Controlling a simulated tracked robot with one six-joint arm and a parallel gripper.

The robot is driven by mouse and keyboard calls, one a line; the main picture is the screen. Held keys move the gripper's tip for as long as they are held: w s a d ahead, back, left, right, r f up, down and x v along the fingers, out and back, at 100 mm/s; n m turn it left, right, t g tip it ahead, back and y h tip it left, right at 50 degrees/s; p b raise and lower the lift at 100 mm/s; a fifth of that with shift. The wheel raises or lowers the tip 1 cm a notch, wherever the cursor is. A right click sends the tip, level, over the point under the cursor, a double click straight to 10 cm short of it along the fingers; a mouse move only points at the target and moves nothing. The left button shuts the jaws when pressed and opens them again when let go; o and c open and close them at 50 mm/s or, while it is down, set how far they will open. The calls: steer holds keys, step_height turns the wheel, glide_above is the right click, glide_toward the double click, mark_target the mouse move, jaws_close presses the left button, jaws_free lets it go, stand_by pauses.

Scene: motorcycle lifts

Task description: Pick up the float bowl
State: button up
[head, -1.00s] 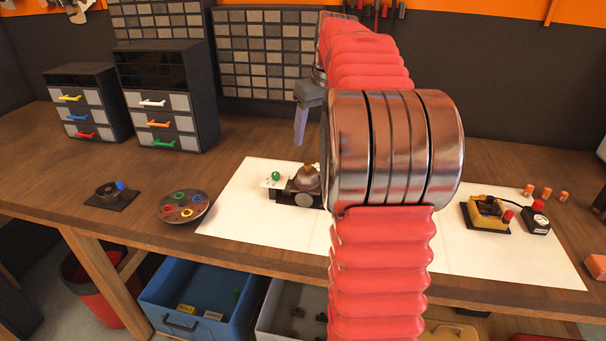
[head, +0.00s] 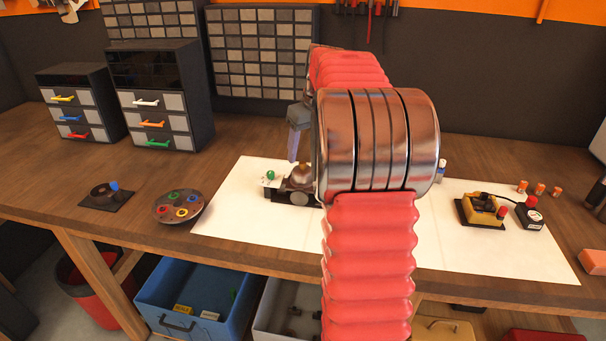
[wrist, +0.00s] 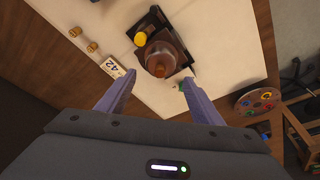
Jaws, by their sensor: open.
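The float bowl, as best I can tell, is the rounded dark dome with a brass knob (head: 302,174) on a dark carburettor-like assembly (head: 285,196) on the white mat. In the wrist view the dome (wrist: 164,58) lies ahead of my gripper (wrist: 157,97), whose two fingers are apart and empty. In the head view my gripper (head: 296,143) is above and slightly left of the dome, not touching it. My arm hides the area right of the dome in the head view.
A green-knobbed piece (head: 270,176) sits beside the assembly. A round tray of coloured rings (head: 180,207) stands at left. A yellow box (head: 482,210) with a red-topped switch (head: 529,214) is at right. Drawer cabinets (head: 165,97) stand behind. The mat's front stretch (head: 260,228) is clear.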

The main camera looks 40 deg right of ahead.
mark_target(303, 162)
steer(key=shift+x, duration=0.8)
steer(key=shift+x, duration=2.55)
steer(key=shift+c, duration=0.3)
steer(key=c, duration=0.9)
